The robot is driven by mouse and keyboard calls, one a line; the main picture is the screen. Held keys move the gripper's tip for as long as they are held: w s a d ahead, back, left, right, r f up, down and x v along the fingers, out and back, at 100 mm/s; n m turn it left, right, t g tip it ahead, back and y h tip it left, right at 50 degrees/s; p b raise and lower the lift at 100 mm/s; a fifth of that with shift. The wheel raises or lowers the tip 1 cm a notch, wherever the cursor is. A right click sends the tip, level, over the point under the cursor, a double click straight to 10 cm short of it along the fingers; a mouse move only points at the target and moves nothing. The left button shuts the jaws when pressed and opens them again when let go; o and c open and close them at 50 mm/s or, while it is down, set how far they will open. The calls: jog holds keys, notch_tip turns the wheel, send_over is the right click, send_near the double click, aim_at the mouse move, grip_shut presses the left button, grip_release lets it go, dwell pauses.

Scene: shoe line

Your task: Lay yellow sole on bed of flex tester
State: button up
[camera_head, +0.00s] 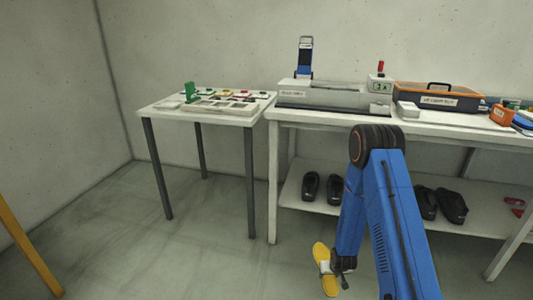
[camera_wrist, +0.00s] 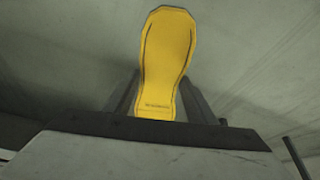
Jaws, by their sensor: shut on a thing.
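The yellow sole (camera_head: 320,256) is in my gripper (camera_head: 338,270), low over the floor in front of the bench in the head view. The sole stands steeply tilted there. In the wrist view the yellow sole (camera_wrist: 165,60) extends out beyond my gripper (camera_wrist: 158,105), whose dark fingers flank its near end. The flex tester (camera_head: 335,93) appears to be the grey machine on the bench, with a red-topped post and a small display at its right. My gripper is well below and in front of it, apart from it. The tester's label is too small to read surely.
The bench (camera_head: 300,117) has a lower shelf (camera_head: 310,205) holding several black shoes (camera_head: 452,205). An orange-and-black case (camera_head: 440,96) stands right of the tester. A side table (camera_head: 180,112) holds trays and small coloured items. A yellow post (camera_head: 25,245) stands at left. Floor between is clear.

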notch_tip(320, 180, up, 11)
jog(key=w, duration=0.2)
jog(key=shift+w, duration=0.4)
